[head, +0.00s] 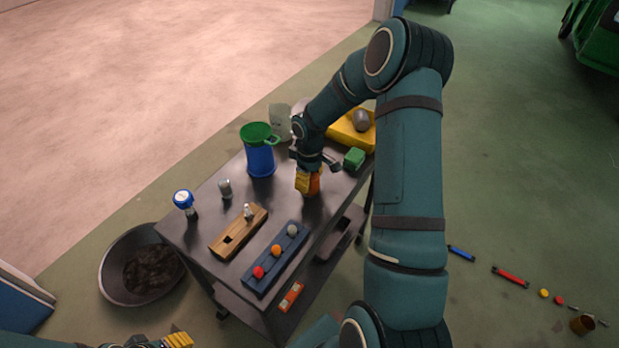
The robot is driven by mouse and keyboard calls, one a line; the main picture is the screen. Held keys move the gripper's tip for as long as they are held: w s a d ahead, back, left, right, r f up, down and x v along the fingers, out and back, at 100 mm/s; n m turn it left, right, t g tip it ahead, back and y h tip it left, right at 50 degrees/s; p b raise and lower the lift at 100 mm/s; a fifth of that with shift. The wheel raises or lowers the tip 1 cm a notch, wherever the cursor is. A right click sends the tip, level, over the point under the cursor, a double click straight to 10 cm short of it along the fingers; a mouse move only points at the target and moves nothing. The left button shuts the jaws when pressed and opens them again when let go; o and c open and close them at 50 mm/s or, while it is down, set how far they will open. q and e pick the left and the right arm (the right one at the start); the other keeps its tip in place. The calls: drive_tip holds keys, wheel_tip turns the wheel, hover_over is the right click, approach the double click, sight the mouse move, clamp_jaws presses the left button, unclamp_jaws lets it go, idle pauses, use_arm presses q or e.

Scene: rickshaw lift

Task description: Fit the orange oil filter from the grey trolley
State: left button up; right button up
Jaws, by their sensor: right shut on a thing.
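The grey trolley (205,238) stands in the middle of the head view with a dark flat top. My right gripper (308,183) points down over the trolley top, behind the blue rack. It is shut on an orange thing, which looks like the orange oil filter (315,181); the yellow fingers hide most of it. I cannot tell whether the filter touches the top. My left gripper (165,341) shows only in part at the bottom edge, left of the trolley, and its opening cannot be made out.
On the trolley are a blue rack (262,284) with red, orange and grey knobs, a wooden block (222,246), a blue can with a green top (260,158), a gauge (183,199) and a yellow tray (345,136). A black basin (118,292) and several small parts lie on the floor.

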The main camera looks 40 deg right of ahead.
use_arm(q)
drive_tip(key=shift+r, duration=0.15)
use_arm(e)
drive_tip(key=shift+r, duration=0.2)
drive_tip(key=shift+r+p, duration=2.4)
drive_tip(key=shift+r, duration=0.95)
use_arm(q)
wheel_tip(320, 180, up, 5)
drive_tip(key=shift+f, duration=0.2)
